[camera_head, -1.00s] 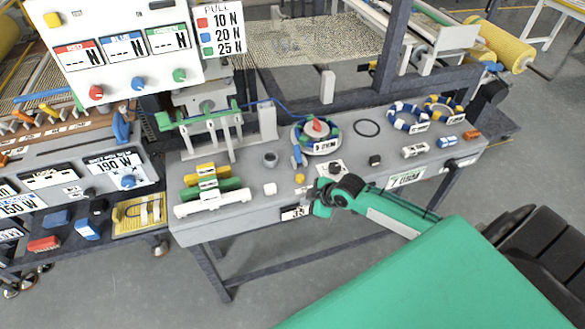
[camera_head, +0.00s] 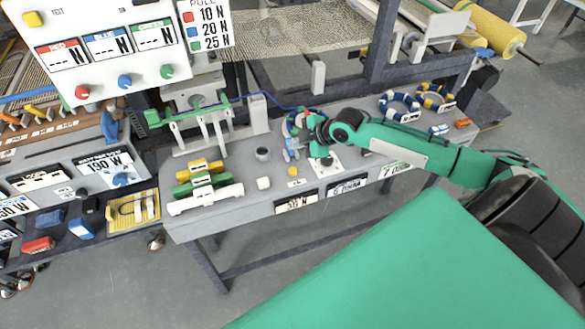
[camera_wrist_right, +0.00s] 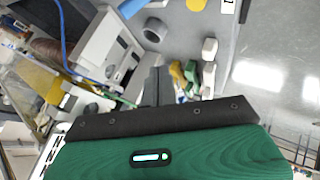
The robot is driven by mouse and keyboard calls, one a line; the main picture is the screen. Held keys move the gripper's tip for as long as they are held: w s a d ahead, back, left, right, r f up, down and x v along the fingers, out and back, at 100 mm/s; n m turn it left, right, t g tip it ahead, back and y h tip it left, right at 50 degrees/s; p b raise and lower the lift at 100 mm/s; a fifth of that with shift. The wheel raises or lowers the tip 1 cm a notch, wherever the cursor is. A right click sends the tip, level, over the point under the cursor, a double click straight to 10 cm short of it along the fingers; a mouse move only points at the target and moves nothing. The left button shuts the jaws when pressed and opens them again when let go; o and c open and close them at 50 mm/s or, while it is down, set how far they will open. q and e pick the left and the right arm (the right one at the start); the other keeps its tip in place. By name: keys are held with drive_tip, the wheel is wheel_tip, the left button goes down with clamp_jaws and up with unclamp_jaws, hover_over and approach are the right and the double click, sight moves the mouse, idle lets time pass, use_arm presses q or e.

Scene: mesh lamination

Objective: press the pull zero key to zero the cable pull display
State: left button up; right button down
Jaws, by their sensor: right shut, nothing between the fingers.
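The white pull display panel (camera_head: 105,45) stands at the upper left of the head view. It has red (camera_head: 67,54), blue (camera_head: 108,44) and green (camera_head: 151,35) readouts marked N, their digits too small to read surely. A red, a blue and a green knob sit below them. A yellow key (camera_head: 33,19) is at the panel's upper left; I cannot read its label. My right gripper (camera_head: 300,137) is over the bench by the ring fixture, well right of the panel. Its shut, empty fingers show in the wrist view (camera_wrist_right: 154,84). My left gripper is not in view.
The grey bench (camera_head: 240,205) carries yellow, green and white bars (camera_head: 205,200), a dark cup (camera_head: 263,153), and a small yellow piece (camera_head: 292,171). Taped rings (camera_head: 400,105) lie at the right. A clamp stand (camera_head: 205,125) rises between gripper and panel.

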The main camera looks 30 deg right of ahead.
sight(296, 171)
wheel_tip(296, 171, down, 8)
drive_tip(key=b, duration=0.6)
drive_tip(key=shift+f, duration=0.1)
drive_tip(key=shift+f+b, duration=0.3)
drive_tip(key=shift+b, duration=0.05)
idle(1.5)
drive_tip(key=shift+f, duration=0.4)
drive_tip(key=shift+f+b, duration=0.5)
drive_tip(key=shift+f, duration=0.05)
idle(0.5)
drive_tip(key=shift+r, duration=0.1)
drive_tip(key=shift+r+p, duration=0.85)
drive_tip(key=shift+r, duration=0.15)
